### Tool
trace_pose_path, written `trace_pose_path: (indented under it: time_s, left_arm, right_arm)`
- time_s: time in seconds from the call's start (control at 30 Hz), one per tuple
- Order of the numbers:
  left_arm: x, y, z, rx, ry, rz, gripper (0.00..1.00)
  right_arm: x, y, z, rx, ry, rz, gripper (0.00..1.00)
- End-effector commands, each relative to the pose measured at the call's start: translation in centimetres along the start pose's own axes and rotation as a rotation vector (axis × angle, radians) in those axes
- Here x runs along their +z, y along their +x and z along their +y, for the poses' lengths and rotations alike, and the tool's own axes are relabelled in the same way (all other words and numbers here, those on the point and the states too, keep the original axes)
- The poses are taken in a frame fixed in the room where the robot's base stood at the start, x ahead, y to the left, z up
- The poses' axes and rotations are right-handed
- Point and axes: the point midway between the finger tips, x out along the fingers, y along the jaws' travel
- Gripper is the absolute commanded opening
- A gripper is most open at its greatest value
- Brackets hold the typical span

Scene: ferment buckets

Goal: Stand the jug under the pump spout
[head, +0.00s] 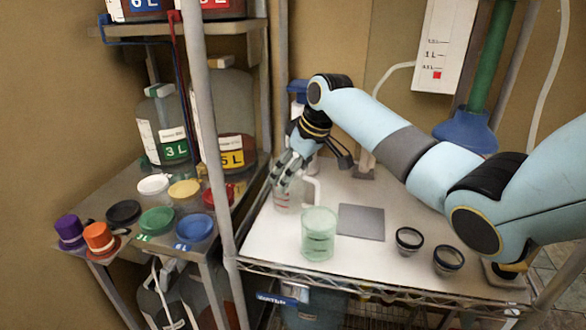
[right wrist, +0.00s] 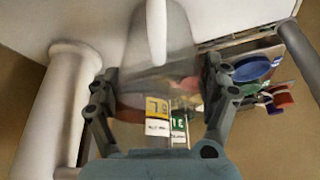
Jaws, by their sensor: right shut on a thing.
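A clear jug with red marks (head: 281,201) and a white handle (head: 316,188) is at the left part of the white table top. My right gripper (head: 284,178) is shut on it from above and behind. In the right wrist view the clear jug (right wrist: 150,78) lies between the two fingers. I cannot tell whether its base touches the table. A pump with a blue head (head: 297,87) stands behind my gripper; my wrist hides much of it, and its spout is not clear. My left gripper is not in view.
A greenish beaker (head: 318,236) stands in front of the jug, close by. A grey square plate (head: 361,222) lies to its right, then two black-rimmed cups (head: 409,240). A shelf post (head: 206,130) and a shelf with lids and bottles are on the left.

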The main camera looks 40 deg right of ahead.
Motion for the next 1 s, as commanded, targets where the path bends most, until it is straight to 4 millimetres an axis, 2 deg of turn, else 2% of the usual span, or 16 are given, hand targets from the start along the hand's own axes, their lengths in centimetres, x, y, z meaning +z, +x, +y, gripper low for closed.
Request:
trace_pose_path:
  time_s: [0.27,0.3,0.43,0.77,0.87,1.0]
  left_arm:
    - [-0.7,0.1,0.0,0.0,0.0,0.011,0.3]
    - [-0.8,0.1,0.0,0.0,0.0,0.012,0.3]
    - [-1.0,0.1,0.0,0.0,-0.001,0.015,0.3]
    - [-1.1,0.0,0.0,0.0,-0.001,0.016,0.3]
    - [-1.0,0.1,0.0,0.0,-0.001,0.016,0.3]
    - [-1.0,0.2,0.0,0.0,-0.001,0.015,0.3]
  right_arm:
    - [0.0,0.1,0.0,0.0,0.0,0.001,0.26]
    - [0.1,0.2,0.0,0.0,0.0,0.001,0.83]
    - [0.1,0.2,0.0,0.0,0.0,0.001,1.0]
    - [-0.1,-0.2,0.1,0.001,-0.001,0.002,1.0]
    - [-0.1,-1.3,0.2,0.003,-0.002,0.003,1.0]
    - [-0.1,-4.2,0.2,0.005,-0.003,0.005,1.0]
